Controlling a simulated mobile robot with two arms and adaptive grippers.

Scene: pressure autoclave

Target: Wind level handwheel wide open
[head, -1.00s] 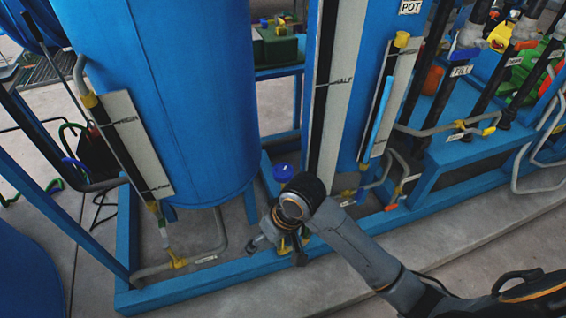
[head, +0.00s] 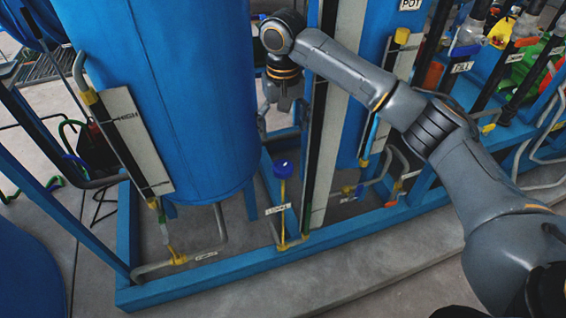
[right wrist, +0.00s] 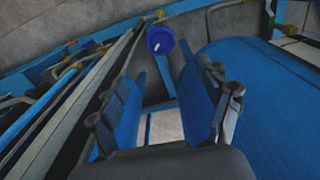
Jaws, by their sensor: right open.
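A small blue handwheel (head: 284,168) sits on top of an upright yellow stem, low between the two big blue tanks. A white label (head: 278,209), too small to read surely, is on the stem. My right gripper (head: 282,103) is above the handwheel and apart from it, pointing down. In the right wrist view the gripper (right wrist: 165,95) is open and empty between its two fingers. The blue handwheel (right wrist: 160,39) shows there beyond the fingers, toward the top of the picture. My left gripper is not in view.
A big blue tank (head: 185,90) stands left of the gripper. A second tank with a black-and-white level gauge (head: 322,150) stands close at right. A blue base frame (head: 215,280) runs along the floor. Labelled pipes and valves fill the right side.

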